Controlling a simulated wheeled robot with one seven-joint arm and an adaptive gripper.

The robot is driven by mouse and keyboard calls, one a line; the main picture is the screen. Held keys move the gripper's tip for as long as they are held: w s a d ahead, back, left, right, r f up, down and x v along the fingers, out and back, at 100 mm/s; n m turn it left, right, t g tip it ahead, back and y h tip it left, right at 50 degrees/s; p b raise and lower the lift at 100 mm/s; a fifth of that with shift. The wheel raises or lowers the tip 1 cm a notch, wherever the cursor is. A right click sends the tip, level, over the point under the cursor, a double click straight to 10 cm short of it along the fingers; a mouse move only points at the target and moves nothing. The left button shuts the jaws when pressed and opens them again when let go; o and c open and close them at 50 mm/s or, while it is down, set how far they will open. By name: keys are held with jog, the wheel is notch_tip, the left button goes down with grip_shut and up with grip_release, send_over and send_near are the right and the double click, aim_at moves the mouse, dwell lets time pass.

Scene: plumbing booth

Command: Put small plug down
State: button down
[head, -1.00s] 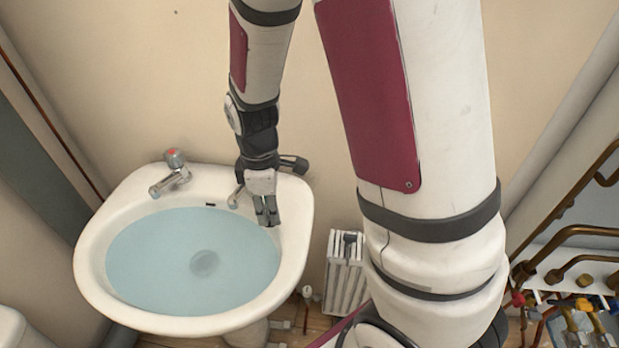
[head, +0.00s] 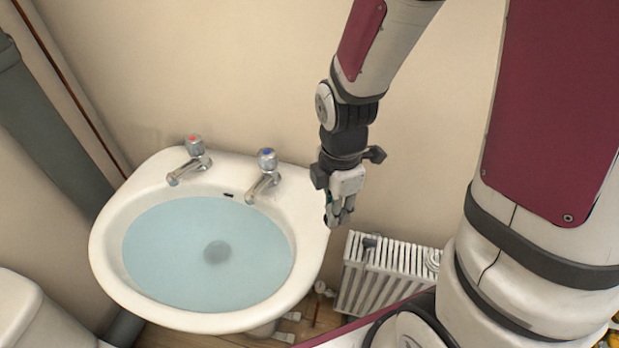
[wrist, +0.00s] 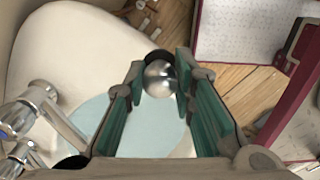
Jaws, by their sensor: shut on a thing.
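My gripper (head: 339,213) hangs fingers down by the right rim of the white basin, in the head view. In the wrist view its green-lined fingers (wrist: 160,80) are closed around a small plug (wrist: 159,78), a shiny rounded metal piece with a black edge. The plug is held at the fingertips. In the head view the fingers hide most of it. The washbasin (head: 120,290) holds bluish water (head: 165,255), with a grey round spot (head: 217,252) at the bottom that may be the drain.
Two taps, one red-topped (head: 194,150) and one blue-topped (head: 267,165), stand on the basin's back ledge. A white radiator (head: 375,285) is right of the basin, with a small dark item (head: 369,243) at its top. A white toilet part (head: 35,320) is at lower left.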

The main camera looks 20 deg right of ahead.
jog(key=shift+w+f+b, duration=0.15)
jog(key=shift+w+b, duration=0.25)
jog(key=shift+b, duration=0.65)
jog(key=shift+w, duration=0.35)
jog(key=w, duration=0.8)
jog(key=w+f, duration=0.1)
jog(key=w, duration=0.3)
jog(key=shift+w+d, duration=0.15)
jog(key=shift+w, duration=0.1)
jog(key=shift+f+b, duration=0.3)
jog(key=shift+f, duration=1.45)
jog(key=shift+f, duration=0.15)
jog(key=c, duration=1.3)
grip_release()
jog(key=shift+c, duration=0.2)
